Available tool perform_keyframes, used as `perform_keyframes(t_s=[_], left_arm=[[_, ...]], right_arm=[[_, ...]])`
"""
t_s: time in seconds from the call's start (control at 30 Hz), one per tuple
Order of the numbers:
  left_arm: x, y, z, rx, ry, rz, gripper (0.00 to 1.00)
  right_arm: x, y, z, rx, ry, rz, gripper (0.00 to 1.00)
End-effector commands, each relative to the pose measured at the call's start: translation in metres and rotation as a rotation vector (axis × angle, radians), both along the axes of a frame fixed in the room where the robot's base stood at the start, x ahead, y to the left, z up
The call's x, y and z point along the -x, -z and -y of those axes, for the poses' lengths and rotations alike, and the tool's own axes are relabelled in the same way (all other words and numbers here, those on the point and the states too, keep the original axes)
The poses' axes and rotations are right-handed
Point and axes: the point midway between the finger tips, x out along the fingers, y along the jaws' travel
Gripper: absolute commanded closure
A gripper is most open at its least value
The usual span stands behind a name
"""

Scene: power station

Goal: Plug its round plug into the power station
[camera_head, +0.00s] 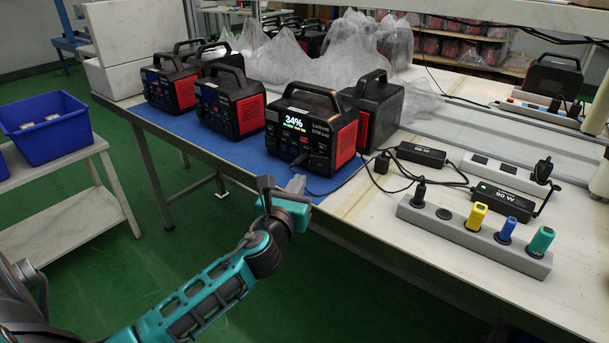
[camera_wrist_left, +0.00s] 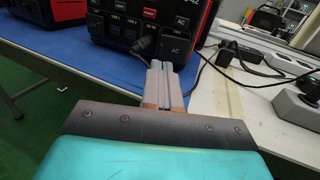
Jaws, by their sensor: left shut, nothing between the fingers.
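The power station (camera_head: 310,128) with red sides and a lit "34%" display stands on the blue mat, and its lower front shows in the wrist view (camera_wrist_left: 155,22). A black round plug (camera_wrist_left: 143,46) sits at the lower front of the station, and it also shows in the head view (camera_head: 301,160). It appears to be in a socket there, though its tip is hidden. Its black cable runs right along the table. My left gripper (camera_head: 296,184) is shut and empty just in front of the plug, and its closed fingers (camera_wrist_left: 162,70) point at the station's front.
A grey power strip (camera_head: 475,238) with yellow, blue and teal plugs lies at the right. Black adapters (camera_head: 422,154) and cables lie behind it. More power stations (camera_head: 232,104) stand left on the blue mat (camera_head: 240,151). A blue bin (camera_head: 46,127) is far left.

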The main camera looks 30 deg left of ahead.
Motion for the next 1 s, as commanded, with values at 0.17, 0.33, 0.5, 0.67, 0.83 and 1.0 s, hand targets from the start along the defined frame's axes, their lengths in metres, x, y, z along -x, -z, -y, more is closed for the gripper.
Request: perform_keyframes(t_s=[0.17, 0.33, 0.5, 0.67, 0.83, 1.0], left_arm=[[-0.029, 0.001, -0.008, 0.001, 0.0, 0.001, 1.0], [-0.043, 0.001, -0.012, 0.001, 0.0, -0.001, 1.0], [-0.048, 0.0, -0.013, 0.003, 0.001, 0.0, 1.0], [-0.048, 0.0, -0.013, 0.002, 0.001, 0.0, 1.0], [-0.048, 0.0, -0.014, 0.0, 0.01, 0.0, 1.0], [-0.051, -0.003, -0.021, -0.008, 0.1, -0.001, 1.0]], right_arm=[[0.001, 0.008, 0.0, -0.001, 0.002, -0.002, 0.37], [0.001, 0.011, 0.001, 0.0, 0.003, -0.003, 0.37], [0.001, 0.012, 0.001, 0.0, 0.003, -0.003, 0.37], [0.001, 0.012, 0.001, 0.001, 0.002, -0.003, 0.37], [0.001, 0.01, 0.001, 0.001, 0.002, -0.003, 0.37], [0.001, 0.0, 0.001, 0.002, 0.002, -0.004, 0.37]])
